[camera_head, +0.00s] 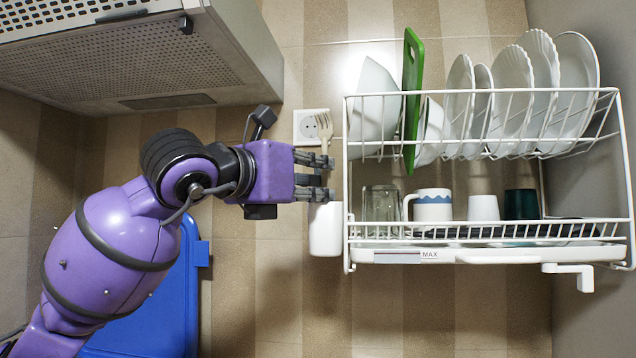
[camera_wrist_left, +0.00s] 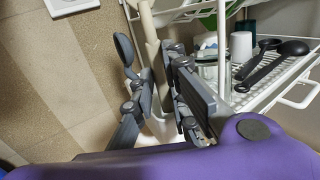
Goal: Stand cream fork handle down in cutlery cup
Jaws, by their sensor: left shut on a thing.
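The cream fork (camera_head: 324,127) stands upright with its tines up in the head view. My left gripper (camera_head: 315,178) is shut on its handle. In the left wrist view the fork (camera_wrist_left: 150,35) rises between my left gripper's fingers (camera_wrist_left: 165,88). The white cutlery cup (camera_head: 325,230) hangs at the left side of the dish rack, directly below the gripper in the head view. My right gripper is not in view.
The white dish rack (camera_head: 480,257) holds plates (camera_head: 512,90), a green board (camera_head: 411,100), a patterned mug (camera_head: 433,206) and glasses. Black utensils (camera_wrist_left: 280,55) lie on it. A range hood (camera_head: 130,50) is at upper left. A wall socket (camera_head: 305,125) is behind the fork.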

